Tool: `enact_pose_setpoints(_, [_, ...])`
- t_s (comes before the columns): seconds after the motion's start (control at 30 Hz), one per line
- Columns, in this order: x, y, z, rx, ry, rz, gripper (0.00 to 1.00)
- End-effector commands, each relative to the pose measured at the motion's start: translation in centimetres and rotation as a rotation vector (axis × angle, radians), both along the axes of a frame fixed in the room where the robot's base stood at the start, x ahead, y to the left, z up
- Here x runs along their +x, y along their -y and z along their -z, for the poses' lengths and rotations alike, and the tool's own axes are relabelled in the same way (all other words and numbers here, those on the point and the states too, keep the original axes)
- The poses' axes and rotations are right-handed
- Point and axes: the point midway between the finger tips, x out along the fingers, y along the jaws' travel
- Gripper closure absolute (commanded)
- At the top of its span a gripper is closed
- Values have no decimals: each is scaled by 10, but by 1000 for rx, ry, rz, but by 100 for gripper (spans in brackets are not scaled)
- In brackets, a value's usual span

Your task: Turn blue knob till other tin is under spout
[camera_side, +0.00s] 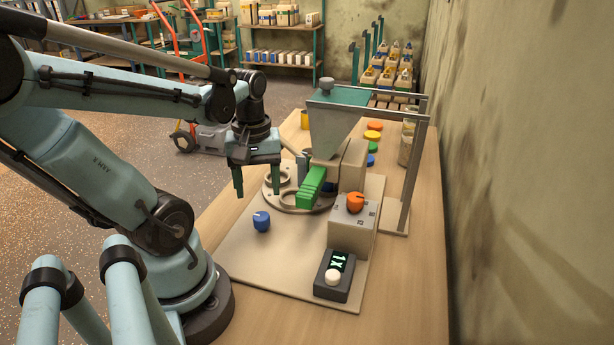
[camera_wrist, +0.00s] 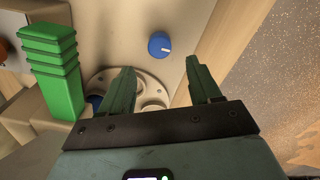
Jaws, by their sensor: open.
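The blue knob (camera_side: 261,221) stands on the pale baseplate, in front of the round turntable (camera_side: 290,208). It also shows in the wrist view (camera_wrist: 159,44), with a white mark on its top. My gripper (camera_side: 258,192) is open and empty, fingers pointing down, behind the knob and over the left part of the turntable. In the wrist view the knob lies beyond my fingertips (camera_wrist: 160,66), apart from them. The green ribbed spout (camera_side: 311,186) reaches over the turntable; it is at the left in the wrist view (camera_wrist: 55,70). I cannot make out which tin is under it.
A hopper (camera_side: 335,125) stands above the spout. An orange knob (camera_side: 355,202) sits on a box right of the turntable, near a dark "1X" display unit with a pale button (camera_side: 333,277). A metal frame (camera_side: 414,165) stands at the right. The baseplate around the blue knob is clear.

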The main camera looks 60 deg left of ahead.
Motion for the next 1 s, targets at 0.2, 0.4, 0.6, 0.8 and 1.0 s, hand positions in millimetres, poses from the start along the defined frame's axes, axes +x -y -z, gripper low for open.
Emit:
enact_pose_setpoints(0.2, [0, 0, -26, 0, 0, 0, 37])
enact_pose_setpoints(0.4, [0, 0, -43, 0, 0, 0, 37])
enact_pose_setpoints(0.6, [0, 0, -48, 0, 0, 0, 37])
enact_pose_setpoints(0.8, [0, 0, -48, 0, 0, 0, 37])
enact_pose_setpoints(1.0, [0, 0, -44, 0, 0, 0, 37])
